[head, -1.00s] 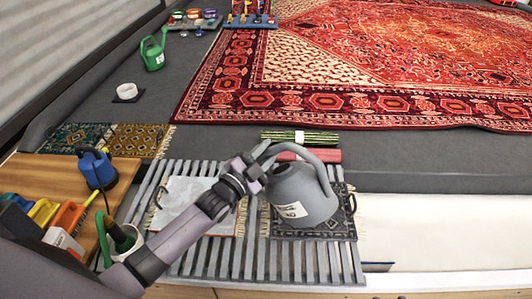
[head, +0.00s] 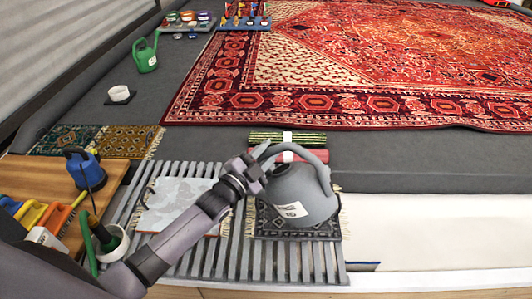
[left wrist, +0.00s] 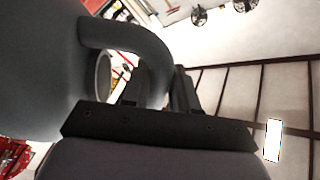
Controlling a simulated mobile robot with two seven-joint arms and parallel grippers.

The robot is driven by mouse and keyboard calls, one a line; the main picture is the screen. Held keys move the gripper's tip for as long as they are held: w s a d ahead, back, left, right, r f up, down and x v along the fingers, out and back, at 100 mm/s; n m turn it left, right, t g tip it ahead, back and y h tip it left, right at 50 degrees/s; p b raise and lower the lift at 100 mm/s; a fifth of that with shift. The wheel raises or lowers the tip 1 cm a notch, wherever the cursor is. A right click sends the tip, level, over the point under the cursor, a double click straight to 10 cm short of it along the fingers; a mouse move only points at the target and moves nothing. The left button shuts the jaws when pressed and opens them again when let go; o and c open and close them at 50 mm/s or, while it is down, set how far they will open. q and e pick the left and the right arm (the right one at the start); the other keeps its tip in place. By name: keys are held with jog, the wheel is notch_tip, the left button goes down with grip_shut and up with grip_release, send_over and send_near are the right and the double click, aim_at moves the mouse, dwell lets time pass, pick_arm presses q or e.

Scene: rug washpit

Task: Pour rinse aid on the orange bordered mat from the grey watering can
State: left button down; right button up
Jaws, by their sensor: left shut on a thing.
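The grey watering can (head: 300,196), with a white label, is over a dark patterned mat (head: 268,222) on the slatted rack. It looks tilted, and its spout is not clearly visible. My left gripper (head: 262,163) is shut on its looped handle; the grey can also shows close up in the left wrist view (left wrist: 38,70). A pale grey mat (head: 175,203) with a thin orange strip at its edge lies left of the can, partly behind my left arm. I cannot tell whether liquid is flowing. My right gripper is out of view.
A slatted grey rack (head: 298,262) carries both mats. Rolled green and red textiles (head: 290,139) lie behind the can. A wooden table (head: 25,178) with a blue container (head: 85,168) and brushes stands left. A green watering can (head: 146,56) stands farther back, near a large red rug (head: 350,60).

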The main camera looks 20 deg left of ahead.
pick_arm(q)
jog(key=shift+r, duration=0.2)
jog(key=shift+r, duration=0.15)
jog(key=m+p, duration=0.1)
jog(key=m, duration=0.1)
jog(key=r+m+p, duration=0.1)
jog(key=m, duration=0.2)
jog(key=m+g+p, duration=0.1)
jog(key=shift+r+m, duration=0.35)
jog(key=shift+m, duration=0.05)
jog(key=shift+m+p, duration=0.45)
jog(key=shift+m, duration=0.55)
